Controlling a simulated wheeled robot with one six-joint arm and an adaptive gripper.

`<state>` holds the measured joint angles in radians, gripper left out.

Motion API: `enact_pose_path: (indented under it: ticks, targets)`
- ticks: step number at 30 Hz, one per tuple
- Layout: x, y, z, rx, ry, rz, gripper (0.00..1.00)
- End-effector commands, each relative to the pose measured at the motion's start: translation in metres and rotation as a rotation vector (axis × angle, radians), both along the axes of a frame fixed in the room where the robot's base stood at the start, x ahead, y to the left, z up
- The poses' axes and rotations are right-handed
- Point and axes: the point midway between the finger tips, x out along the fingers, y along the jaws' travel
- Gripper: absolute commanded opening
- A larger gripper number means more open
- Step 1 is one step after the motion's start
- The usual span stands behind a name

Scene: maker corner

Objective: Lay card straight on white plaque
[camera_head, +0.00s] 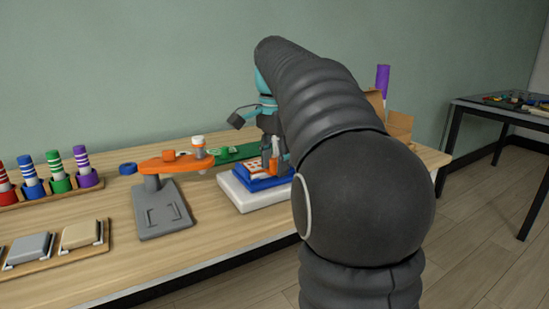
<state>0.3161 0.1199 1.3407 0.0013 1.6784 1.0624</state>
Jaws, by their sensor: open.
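The white plaque (236,194) is a thick pale slab lying on the wooden table, partly behind my arm. A blue block or tray (262,184) lies on top of it. An orange-and-white piece (256,168), which may be the card, sits on or over the blue part; its exact outline and angle are too small to tell. My gripper (271,160) points down right at this piece and is open. Whether its fingers touch the piece cannot be told. My dark arm hides the right side of the plaque.
An orange arm on a grey stand (163,212) is left of the plaque. A green board (232,154) lies behind it. Colored striped pegs (54,172) and a tray with grey and tan blocks (80,234) are at left. A cardboard box (398,124) stands at right.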

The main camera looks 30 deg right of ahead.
Motion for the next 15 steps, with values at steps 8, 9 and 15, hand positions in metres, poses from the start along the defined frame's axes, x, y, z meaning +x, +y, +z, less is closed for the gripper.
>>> enact_pose_path:
  ticks: [8, 9, 15]
  targets:
    - [0.001, 0.0, 0.029, -0.001, -0.003, 0.0, 0.47]
    - [0.001, 0.0, 0.038, -0.001, -0.003, 0.0, 0.47]
    - [0.001, 0.0, 0.08, -0.001, -0.002, 0.0, 0.47]
